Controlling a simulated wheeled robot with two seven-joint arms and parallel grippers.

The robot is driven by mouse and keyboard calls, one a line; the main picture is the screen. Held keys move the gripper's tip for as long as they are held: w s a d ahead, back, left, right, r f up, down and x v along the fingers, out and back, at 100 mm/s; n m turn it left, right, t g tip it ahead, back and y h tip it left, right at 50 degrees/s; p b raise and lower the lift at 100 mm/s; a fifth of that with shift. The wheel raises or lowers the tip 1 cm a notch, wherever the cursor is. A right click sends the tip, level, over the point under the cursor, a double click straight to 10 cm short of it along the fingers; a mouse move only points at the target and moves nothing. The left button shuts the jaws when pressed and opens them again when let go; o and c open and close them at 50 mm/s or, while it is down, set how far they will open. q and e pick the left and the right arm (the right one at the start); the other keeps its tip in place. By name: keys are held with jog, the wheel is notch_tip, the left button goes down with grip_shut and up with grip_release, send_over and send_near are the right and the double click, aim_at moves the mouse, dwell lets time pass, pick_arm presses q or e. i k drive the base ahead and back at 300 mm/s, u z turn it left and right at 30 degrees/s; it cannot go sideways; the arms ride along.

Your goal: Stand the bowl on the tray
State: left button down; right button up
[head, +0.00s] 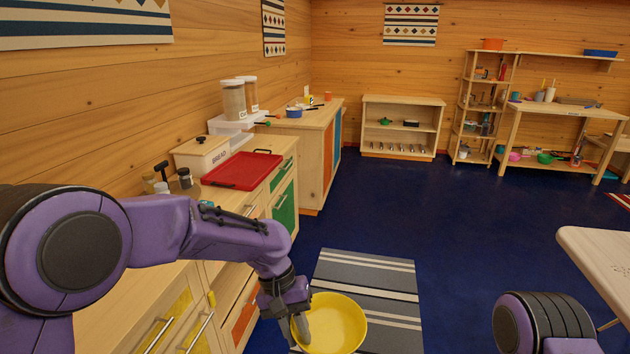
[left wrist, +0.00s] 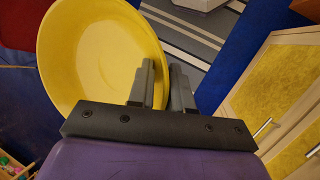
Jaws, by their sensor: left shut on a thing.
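A yellow bowl (head: 338,325) hangs above the floor beside the counter, held at its rim. My left gripper (head: 300,322) is shut on the bowl's near-left rim. The left wrist view shows the two fingers (left wrist: 160,85) clamping the rim of the bowl (left wrist: 95,50). The bowl looks empty. The red tray (head: 243,170) lies on the wooden counter, bare, to the left of and beyond the bowl. My right gripper is out of view; only part of my right arm shows at the bottom right of the head view.
A bread box (head: 202,155) stands left of the tray, with jars (head: 184,178) in front of it. A white stand with canisters (head: 233,100) is behind. A striped rug (head: 370,275) lies on the blue floor. A pale table (head: 600,255) is at the right.

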aim_at(250, 171)
jog(key=i, duration=3.1)
jog(key=u, duration=0.25)
